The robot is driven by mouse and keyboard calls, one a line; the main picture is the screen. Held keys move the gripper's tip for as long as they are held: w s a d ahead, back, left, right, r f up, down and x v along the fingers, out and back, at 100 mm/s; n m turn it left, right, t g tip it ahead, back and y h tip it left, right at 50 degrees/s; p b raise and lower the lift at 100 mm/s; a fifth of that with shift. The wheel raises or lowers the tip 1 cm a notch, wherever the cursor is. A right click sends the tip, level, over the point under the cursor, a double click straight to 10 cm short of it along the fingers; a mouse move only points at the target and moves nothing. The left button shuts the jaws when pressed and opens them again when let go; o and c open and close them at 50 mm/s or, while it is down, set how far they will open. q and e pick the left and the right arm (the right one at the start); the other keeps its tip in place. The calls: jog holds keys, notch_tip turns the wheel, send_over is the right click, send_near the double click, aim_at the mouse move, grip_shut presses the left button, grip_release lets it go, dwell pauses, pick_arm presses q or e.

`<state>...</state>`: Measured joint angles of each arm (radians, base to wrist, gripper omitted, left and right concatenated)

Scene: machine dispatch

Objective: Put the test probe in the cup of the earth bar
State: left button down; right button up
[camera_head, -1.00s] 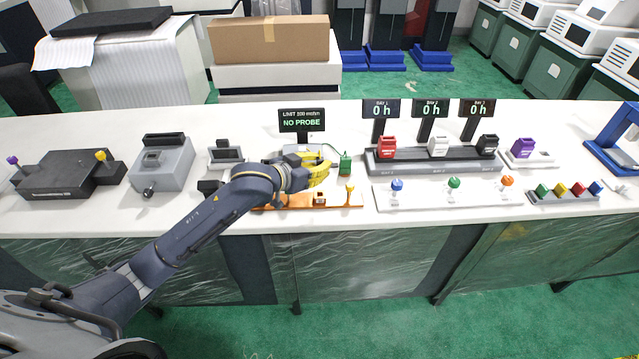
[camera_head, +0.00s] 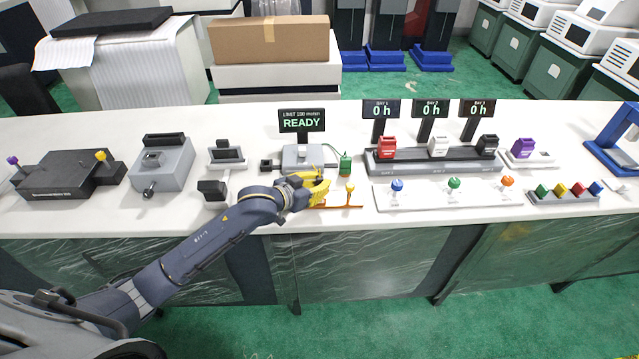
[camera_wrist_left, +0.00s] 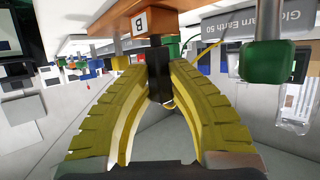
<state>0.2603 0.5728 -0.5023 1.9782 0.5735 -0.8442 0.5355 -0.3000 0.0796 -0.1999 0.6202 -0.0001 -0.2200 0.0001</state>
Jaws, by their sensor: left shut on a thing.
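My left gripper (camera_head: 318,187) has yellow fingers and reaches over the orange earth bar (camera_head: 346,206) at the front of the bench. In the left wrist view the gripper (camera_wrist_left: 160,92) is shut on a short black piece, which looks like the test probe (camera_wrist_left: 159,72). The probe's end meets an orange-brown block (camera_wrist_left: 139,23) of the bar, marked B. I cannot tell how deep it sits in the cup. My fingers hide that part of the bar in the head view. My right gripper is not in view.
The meter (camera_head: 303,158) behind the bar has a display (camera_head: 302,121) reading READY. A green block (camera_head: 345,164) with a green cable stands beside it. A white strip with coloured knobs (camera_head: 430,196) lies to the right, and a lever device (camera_head: 215,188) to the left.

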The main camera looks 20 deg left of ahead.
pick_arm(q)
jog(key=c, duration=1.3)
grip_release()
jog(key=shift+f, duration=0.15)
jog(key=shift+c, duration=0.2)
jog(key=shift+r, duration=0.2)
jog(key=v, duration=1.2)
